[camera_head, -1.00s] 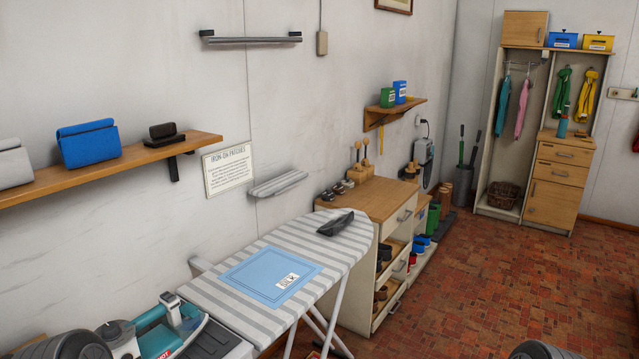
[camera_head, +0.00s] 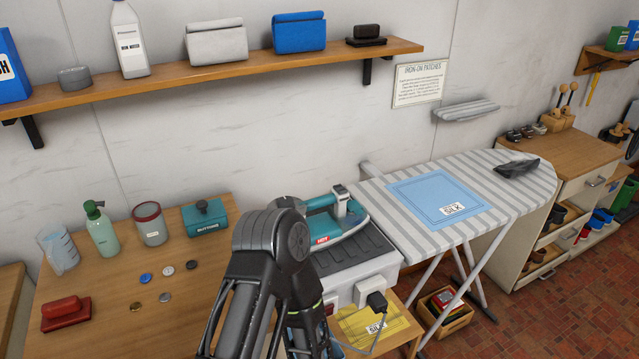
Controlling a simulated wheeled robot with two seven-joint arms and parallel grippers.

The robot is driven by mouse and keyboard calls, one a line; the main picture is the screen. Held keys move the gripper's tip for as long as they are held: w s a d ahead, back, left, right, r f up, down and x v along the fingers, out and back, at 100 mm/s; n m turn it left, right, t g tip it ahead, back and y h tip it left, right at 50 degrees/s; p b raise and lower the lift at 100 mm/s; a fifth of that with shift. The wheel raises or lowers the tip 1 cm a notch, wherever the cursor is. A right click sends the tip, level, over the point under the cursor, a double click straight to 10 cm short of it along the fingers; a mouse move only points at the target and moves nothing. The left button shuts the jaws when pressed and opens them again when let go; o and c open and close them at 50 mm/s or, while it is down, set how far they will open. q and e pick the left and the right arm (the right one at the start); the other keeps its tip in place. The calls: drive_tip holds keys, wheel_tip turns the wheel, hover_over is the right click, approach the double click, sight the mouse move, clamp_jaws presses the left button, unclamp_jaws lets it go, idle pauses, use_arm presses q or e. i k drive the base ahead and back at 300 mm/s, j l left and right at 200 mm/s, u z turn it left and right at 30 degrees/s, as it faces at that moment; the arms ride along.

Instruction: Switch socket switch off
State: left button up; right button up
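A black plug (camera_head: 377,301) sits in the front of the white ironing station base (camera_head: 362,290), and its cord hangs down. A small reddish spot, possibly a switch, shows on the base's front left of the plug, partly behind my arm; its on or off position cannot be told. A teal and white iron (camera_head: 338,222) rests on the dark top of the base. One of my arms rises from the bottom centre in front of the base, its forearm pointing down. Neither gripper is visible.
The ironing board (camera_head: 512,185) with a blue cloth (camera_head: 437,198) stands right of the base. A yellow cloth (camera_head: 372,328) lies below the base. A shelf (camera_head: 225,72) runs above.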

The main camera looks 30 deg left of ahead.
sight(329, 310)
drive_tip(key=u, duration=1)
